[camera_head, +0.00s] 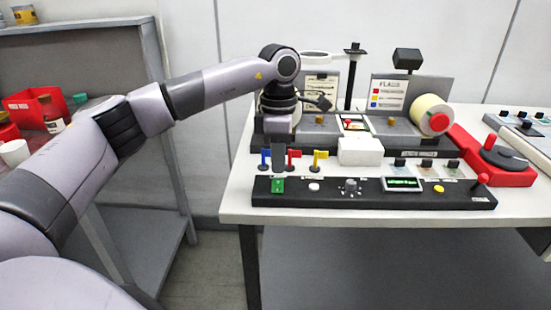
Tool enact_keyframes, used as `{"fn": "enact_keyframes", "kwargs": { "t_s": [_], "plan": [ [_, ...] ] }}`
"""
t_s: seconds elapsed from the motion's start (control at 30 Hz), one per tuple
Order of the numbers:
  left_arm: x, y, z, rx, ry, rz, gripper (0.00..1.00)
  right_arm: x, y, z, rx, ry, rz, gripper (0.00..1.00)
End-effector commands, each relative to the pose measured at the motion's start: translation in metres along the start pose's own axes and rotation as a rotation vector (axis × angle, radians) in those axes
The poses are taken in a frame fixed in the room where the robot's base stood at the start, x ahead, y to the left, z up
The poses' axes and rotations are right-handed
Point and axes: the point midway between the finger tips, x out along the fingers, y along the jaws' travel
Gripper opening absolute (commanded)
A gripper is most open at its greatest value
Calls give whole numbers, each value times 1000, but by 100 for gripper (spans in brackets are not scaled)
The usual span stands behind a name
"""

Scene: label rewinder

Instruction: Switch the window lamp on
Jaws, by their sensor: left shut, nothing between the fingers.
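My left gripper (278,168) comes down from above at the left end of the rewinder's front control panel (440,200). It is shut and empty, with its tips just above or at a green switch (277,187); I cannot tell whether they touch. A white round button (314,187) and a dark knob (350,187) sit to the right of it. The small window (355,123) is in the middle of the machine bed and shows some red and light colour. Which control is the lamp's cannot be read. My right gripper is out of view.
A white block (360,151) is behind the panel. A label roll (430,114) and a red unit (500,160) are at the right. A shelf with a red bin (36,108) stands at the left.

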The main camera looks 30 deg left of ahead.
Motion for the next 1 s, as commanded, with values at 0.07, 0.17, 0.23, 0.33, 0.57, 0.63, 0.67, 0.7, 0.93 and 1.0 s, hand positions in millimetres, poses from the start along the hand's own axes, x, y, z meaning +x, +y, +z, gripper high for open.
{"fn": "enact_keyframes", "kwargs": {
  "t_s": [0.07,0.17,0.23,0.33,0.57,0.63,0.67,0.7,0.93,1.0],
  "plan": [
    [-18,-3,2,2,-4,4,0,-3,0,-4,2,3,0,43],
    [-42,-8,2,3,-4,4,0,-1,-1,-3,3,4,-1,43],
    [-56,-11,2,2,-3,4,0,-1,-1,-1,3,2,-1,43],
    [-76,-15,2,1,-3,2,0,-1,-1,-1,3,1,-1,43],
    [-99,-20,2,0,0,0,0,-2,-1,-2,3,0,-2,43],
    [-101,-21,2,0,0,0,0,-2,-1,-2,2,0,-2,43],
    [-101,-21,2,0,0,0,0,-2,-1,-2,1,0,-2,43],
    [-102,-21,2,0,0,0,0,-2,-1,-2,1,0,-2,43],
    [-102,-21,1,0,0,0,0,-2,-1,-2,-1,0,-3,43],
    [-101,-21,1,0,0,0,0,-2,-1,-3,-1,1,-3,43]
  ]
}}
